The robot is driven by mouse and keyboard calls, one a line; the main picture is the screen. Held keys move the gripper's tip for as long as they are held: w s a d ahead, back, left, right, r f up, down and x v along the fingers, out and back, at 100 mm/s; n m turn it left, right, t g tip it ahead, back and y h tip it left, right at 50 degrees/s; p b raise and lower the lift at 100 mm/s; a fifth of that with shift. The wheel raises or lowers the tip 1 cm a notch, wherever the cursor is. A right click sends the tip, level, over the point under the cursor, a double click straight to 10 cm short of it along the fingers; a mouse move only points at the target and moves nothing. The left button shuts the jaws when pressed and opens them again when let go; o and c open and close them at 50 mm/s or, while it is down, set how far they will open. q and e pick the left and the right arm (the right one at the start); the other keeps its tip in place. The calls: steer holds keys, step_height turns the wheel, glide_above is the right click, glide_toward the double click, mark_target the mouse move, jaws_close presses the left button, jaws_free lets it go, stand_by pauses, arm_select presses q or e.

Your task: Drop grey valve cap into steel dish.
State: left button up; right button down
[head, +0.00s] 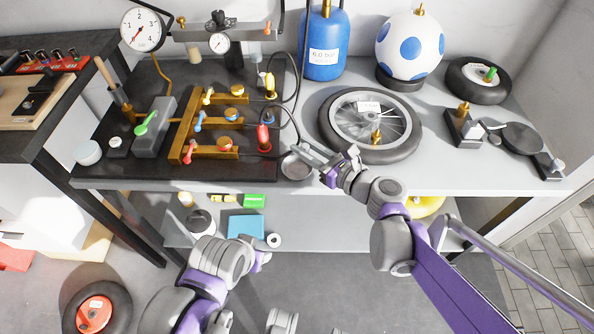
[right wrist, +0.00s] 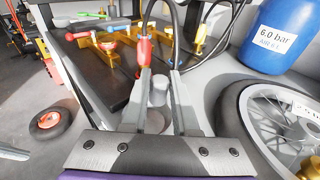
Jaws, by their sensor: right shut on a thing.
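The steel dish (head: 296,168) is a small round shallow dish at the bench's front edge, just right of the black board. My right gripper (head: 309,156) is over the dish's right side in the head view. In the right wrist view the right gripper (right wrist: 160,108) is shut on a small grey cylinder, the grey valve cap (right wrist: 158,90), between its fingers. The dish (right wrist: 155,122) shows partly below the cap there. The cap is too small to make out in the head view. My left gripper (head: 262,252) is low in front of the bench; its fingers are unclear.
A spoked wheel (head: 408,140) lies right of the dish. The black board (head: 120,170) with brass manifold (head: 207,130) and hoses is on the left. A blue tank (head: 325,45) and a spotted ball (head: 409,45) stand behind. A lower shelf (head: 325,232) holds small boxes.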

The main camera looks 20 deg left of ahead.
steer(key=shift+f, duration=0.1)
steer(key=c, duration=0.6)
jaws_free()
steer(key=p+v, duration=0.1)
steer(key=v, duration=1)
steer(key=shift+a, duration=0.1)
